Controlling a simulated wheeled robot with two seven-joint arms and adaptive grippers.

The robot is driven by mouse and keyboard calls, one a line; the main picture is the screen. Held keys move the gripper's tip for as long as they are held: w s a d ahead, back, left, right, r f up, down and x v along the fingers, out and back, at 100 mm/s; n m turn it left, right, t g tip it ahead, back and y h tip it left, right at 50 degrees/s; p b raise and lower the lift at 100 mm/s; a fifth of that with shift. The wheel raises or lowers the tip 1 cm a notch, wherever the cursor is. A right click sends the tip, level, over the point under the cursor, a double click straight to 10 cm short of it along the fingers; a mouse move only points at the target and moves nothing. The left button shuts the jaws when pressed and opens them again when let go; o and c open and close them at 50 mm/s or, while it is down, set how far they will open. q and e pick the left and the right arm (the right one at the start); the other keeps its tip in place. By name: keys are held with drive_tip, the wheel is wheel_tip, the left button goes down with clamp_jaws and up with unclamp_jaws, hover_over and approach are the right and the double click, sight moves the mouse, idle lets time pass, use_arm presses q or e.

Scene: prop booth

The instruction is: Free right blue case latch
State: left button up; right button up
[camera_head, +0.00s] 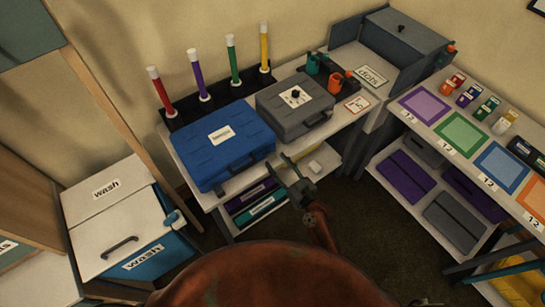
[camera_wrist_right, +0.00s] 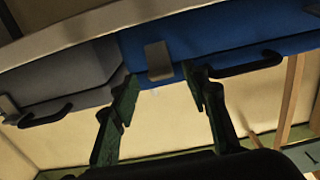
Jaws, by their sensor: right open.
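The blue case (camera_head: 222,143) lies closed on the upper shelf of the bench, a white label on its lid. In the right wrist view its front (camera_wrist_right: 220,35) appears at the top, with a dark handle (camera_wrist_right: 245,66) and a grey latch (camera_wrist_right: 158,60). My right gripper (camera_head: 299,164) is open and empty, in front of the bench near the case's right front corner. In the wrist view its fingertips (camera_wrist_right: 160,78) lie on either side of the latch in the picture, apparently short of it. The latch is not clear in the head view. My left gripper is out of view.
A grey case (camera_head: 296,107) sits just right of the blue one. Several coloured tubes stand in a black rack (camera_head: 220,98) behind. Binders (camera_head: 258,205) lie on the shelf below. A wash bin (camera_head: 125,225) stands left, and a sample table (camera_head: 465,150) right.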

sight(273, 156)
drive_tip(key=shift+x, duration=1.75)
drive_tip(key=shift+c, duration=0.7)
